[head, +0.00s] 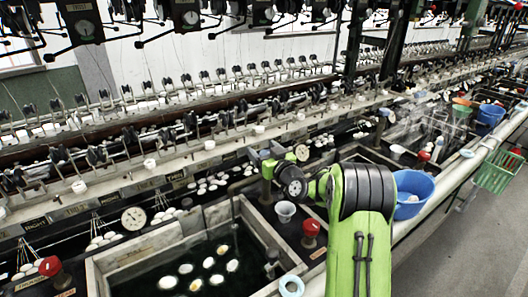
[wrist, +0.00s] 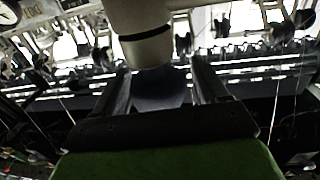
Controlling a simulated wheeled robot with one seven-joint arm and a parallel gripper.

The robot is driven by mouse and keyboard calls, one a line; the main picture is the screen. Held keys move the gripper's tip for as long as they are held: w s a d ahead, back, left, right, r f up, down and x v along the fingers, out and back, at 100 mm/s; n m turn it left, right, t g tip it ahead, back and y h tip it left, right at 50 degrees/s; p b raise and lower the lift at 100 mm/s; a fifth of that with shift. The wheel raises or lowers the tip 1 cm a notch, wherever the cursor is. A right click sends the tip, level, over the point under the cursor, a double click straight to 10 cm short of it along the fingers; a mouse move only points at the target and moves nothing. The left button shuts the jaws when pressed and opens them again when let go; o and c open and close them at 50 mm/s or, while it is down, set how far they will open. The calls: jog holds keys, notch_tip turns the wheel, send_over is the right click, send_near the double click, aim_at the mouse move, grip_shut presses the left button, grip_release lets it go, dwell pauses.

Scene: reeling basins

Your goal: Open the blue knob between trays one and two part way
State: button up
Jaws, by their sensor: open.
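A blue knob (head: 268,168) stands on a post by the far right corner of the near basin (head: 180,228), partly hidden by my gripper. My gripper (head: 276,160) is at the end of my green arm, right at the knob. In the wrist view my gripper (wrist: 162,84) has its two dark fingers spread apart. A dark blue-grey shape (wrist: 160,95), apparently the knob, lies between them. I cannot tell whether either finger touches it. A pale cylinder with a black band stands above this shape in that view. The knob's turn angle cannot be read.
Red knobs (head: 311,229) and (head: 50,266) stand at the near basin's sides. White cocoons float in its dark water. A green basket (head: 497,171) hangs at right, beside open floor.

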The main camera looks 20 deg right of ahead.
jog(key=s+d+b, duration=0.1)
jog(key=s+b, duration=0.3)
jog(key=s, duration=1.1)
jog(key=shift+s+d, duration=0.3)
jog(key=shift+s, duration=0.05)
